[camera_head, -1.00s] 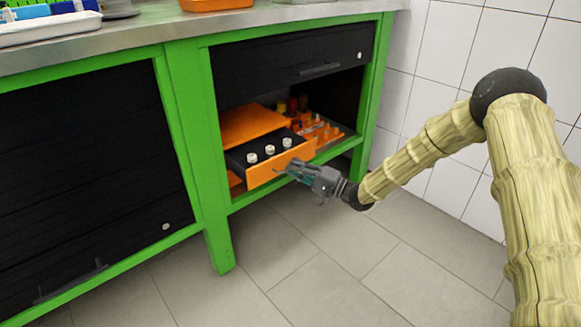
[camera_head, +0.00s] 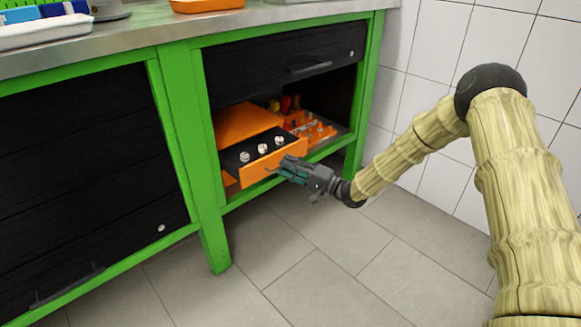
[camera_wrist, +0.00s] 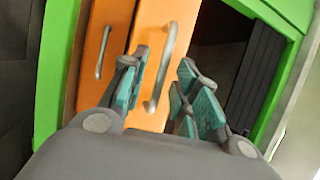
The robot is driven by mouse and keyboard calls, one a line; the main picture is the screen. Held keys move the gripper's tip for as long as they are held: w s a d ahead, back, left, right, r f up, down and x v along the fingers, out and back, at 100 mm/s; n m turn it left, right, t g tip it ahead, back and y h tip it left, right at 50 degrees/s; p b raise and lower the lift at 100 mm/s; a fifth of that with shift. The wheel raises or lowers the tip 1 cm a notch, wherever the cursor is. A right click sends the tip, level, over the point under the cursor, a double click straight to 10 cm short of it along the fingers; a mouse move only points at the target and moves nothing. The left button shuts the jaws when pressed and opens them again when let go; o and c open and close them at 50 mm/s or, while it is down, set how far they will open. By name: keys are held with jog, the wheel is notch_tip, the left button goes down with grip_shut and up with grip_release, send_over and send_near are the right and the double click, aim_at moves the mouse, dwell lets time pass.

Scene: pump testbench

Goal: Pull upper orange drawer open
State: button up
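The upper orange drawer (camera_head: 262,169) stands pulled out of its orange box (camera_head: 246,122) in the cabinet, with 3 white knob-like pieces (camera_head: 263,148) inside. My gripper (camera_head: 276,170) is at the right part of its front. In the wrist view my gripper (camera_wrist: 163,88) is open, with the teal-padded fingers apart. The upper drawer's silver handle (camera_wrist: 163,65) shows between and beyond the fingers; contact cannot be told. The lower drawer's front, with its own handle (camera_wrist: 103,52), is to the left in the wrist view.
The green cabinet frame (camera_head: 187,130) stands left of the drawer. A black shutter (camera_head: 285,65) is above. An orange tray with small parts (camera_head: 318,132) lies right of the drawer box. The floor (camera_head: 300,250) in front is free.

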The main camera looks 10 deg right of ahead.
jog(key=v, duration=1.1)
jog(key=shift+s+d, duration=0.25)
jog(key=shift+f, duration=0.1)
